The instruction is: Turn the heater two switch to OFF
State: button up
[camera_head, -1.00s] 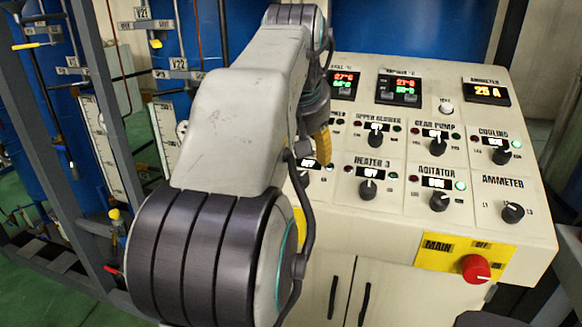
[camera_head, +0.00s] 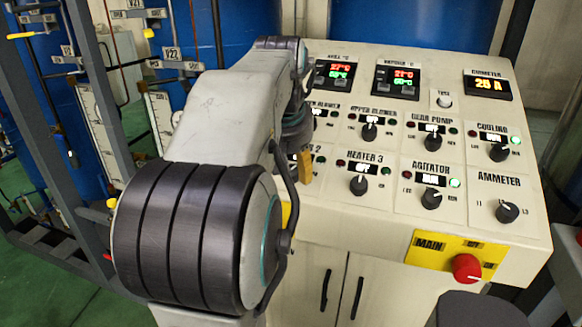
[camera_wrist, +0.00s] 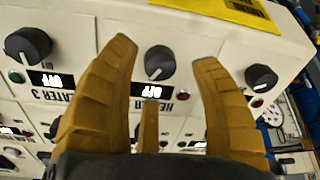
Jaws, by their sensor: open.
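The heater two knob (camera_wrist: 159,62) is a black dial in the middle of the wrist view, which shows the panel upside down. Its small lit display (camera_wrist: 152,90) seems to read OFF, partly covered by a finger. My gripper (camera_wrist: 166,50) is open, with yellow-brown fingers on either side of the knob, apparently not touching it. In the head view, my gripper (camera_head: 304,166) is over the heater two spot, hiding the knob; only the "2" of its label (camera_head: 319,149) shows.
The heater three knob (camera_head: 358,185) is right of heater two; it also shows in the wrist view (camera_wrist: 28,46). Another knob (camera_wrist: 261,78) lies on the other side. The red main button (camera_head: 467,268) is at the panel's lower right. Upper-row knobs are close by.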

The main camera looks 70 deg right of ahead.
jog(key=shift+x, duration=1.35)
jog(key=shift+o, duration=0.3)
grip_shut()
